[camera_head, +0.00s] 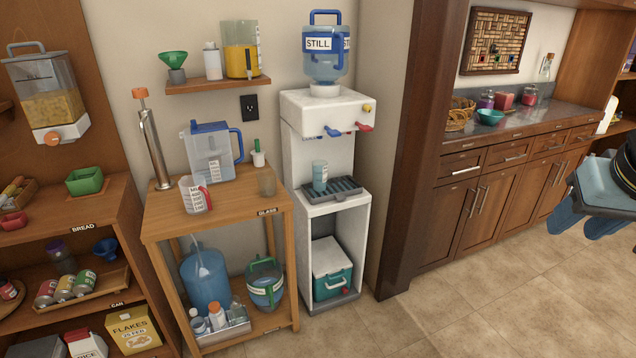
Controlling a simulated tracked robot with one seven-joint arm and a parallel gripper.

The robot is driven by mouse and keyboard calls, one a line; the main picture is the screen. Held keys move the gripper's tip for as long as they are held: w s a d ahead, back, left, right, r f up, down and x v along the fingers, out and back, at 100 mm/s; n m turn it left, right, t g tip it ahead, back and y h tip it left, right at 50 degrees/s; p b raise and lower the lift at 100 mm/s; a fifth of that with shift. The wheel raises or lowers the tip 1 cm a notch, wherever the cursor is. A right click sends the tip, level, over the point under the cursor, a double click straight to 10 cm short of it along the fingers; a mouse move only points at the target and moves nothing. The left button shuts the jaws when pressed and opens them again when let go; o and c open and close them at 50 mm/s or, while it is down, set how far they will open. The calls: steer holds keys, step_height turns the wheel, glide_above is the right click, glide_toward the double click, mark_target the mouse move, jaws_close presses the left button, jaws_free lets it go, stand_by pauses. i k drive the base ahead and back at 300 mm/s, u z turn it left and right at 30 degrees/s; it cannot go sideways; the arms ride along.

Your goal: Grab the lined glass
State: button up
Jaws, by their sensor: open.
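A bluish clear glass (320,177) with faint lines around it stands upright on the dark drip tray (345,191) of the white water dispenser (322,110), below the taps. A second, brownish glass (267,182) stands on the wooden stand (225,213) to the left, above a label reading GLASS. It is small in view, and I cannot make out lines on it. My gripper (584,222) is at the right edge, in front of the cabinets, partly cut off by the frame. Its blue fingers are apart with nothing between them. It is far from both glasses.
A measuring cup (195,194) and a blue-lidded pitcher (211,152) share the stand. A STILL bottle (325,55) tops the dispenser; a teal cooler (332,268) sits below. A dark wooden post (420,140) rises between dispenser and cabinets. The tiled floor (480,295) in front is clear.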

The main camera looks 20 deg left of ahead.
mark_target(320, 177)
steer(key=u, duration=1.2)
steer(key=i, duration=1.5)
steer(key=u, duration=0.05)
